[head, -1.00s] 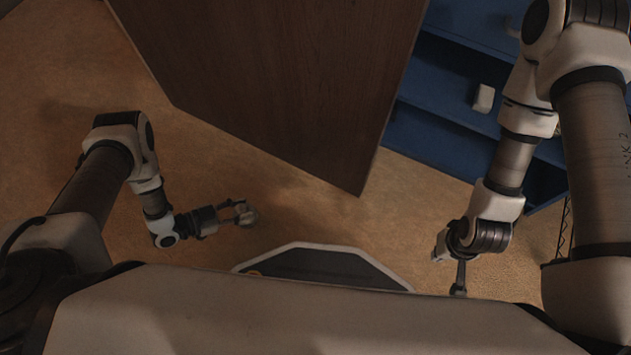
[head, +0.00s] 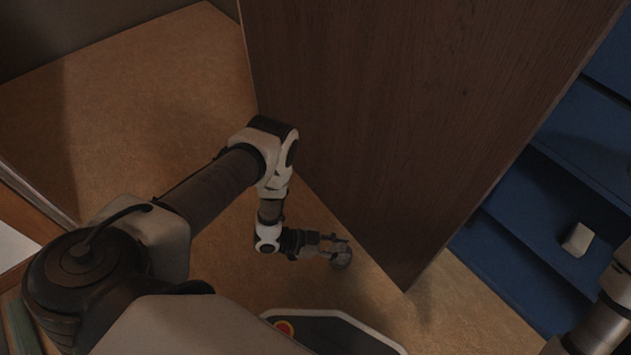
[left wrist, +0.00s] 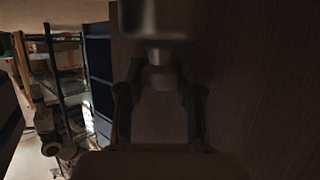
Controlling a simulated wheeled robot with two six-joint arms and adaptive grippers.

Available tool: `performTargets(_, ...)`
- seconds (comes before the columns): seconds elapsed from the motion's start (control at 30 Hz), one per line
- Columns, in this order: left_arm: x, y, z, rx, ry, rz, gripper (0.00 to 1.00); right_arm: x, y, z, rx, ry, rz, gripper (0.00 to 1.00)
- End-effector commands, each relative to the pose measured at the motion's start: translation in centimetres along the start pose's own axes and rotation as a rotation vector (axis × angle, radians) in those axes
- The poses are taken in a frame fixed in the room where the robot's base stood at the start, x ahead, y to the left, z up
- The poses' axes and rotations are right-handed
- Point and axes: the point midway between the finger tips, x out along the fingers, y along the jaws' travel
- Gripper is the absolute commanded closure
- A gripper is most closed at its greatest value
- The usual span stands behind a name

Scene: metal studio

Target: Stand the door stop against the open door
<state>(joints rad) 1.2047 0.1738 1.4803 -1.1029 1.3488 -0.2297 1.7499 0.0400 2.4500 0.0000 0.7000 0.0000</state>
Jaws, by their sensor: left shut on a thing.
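The door (head: 400,130) is a large brown wooden panel standing open in the middle of the head view. My left gripper (head: 338,247) is shut on the door stop (head: 342,261), a small grey rounded thing. It holds the stop near the lower part of the door; I cannot tell if the stop touches the door or the floor. In the left wrist view the stop's dull metal body (left wrist: 160,22) shows at the top, beyond the gripper fingers, dark and partly cut off. My right gripper is out of view.
Blue shelves (head: 520,230) stand at the right behind the door, with a small white block (head: 577,240) on one. The tan floor (head: 150,110) is clear at the left of the door. Cluttered racks (left wrist: 60,80) show in the left wrist view.

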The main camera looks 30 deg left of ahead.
Motion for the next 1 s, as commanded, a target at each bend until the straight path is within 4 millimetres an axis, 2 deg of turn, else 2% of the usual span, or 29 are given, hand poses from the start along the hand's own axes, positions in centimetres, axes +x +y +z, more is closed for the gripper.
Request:
performTargets(0.03, 1.3, -0.3, -0.1, 0.004, 0.006, 0.002, 1.0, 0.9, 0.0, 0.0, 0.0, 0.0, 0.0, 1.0)
performTargets(0.1, 2.5, -0.6, -0.6, 0.003, 0.006, 0.001, 1.0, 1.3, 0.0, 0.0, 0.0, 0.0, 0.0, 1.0)
performTargets(0.2, 3.3, -0.8, -1.0, 0.002, 0.004, 0.001, 1.0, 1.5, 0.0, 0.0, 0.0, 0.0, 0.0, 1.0)
performTargets(0.27, 3.6, -0.8, -0.7, 0.001, 0.003, 0.0, 1.0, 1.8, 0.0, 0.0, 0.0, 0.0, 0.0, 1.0)
performTargets(0.5, 4.8, -0.8, 2.3, 0.0, 0.003, -0.001, 1.0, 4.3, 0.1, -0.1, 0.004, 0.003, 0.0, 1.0)
performTargets(0.83, 4.8, -0.8, 2.3, 0.001, 0.003, -0.001, 1.0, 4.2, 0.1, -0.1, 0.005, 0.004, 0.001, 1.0)
performTargets(0.87, 4.8, -0.8, 2.4, -0.001, 0.0, 0.0, 0.58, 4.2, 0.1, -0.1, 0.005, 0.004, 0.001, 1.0)
performTargets(0.9, 4.8, -0.8, 2.4, -0.001, 0.0, 0.0, 0.44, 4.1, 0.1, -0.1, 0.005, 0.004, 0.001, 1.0)
performTargets(0.93, 4.8, -0.8, 2.4, -0.001, 0.0, 0.0, 0.4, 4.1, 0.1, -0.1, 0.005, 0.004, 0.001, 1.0)
performTargets(1.0, 4.8, -0.8, 2.4, -0.001, 0.0, 0.0, 0.4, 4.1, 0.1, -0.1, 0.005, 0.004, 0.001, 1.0)
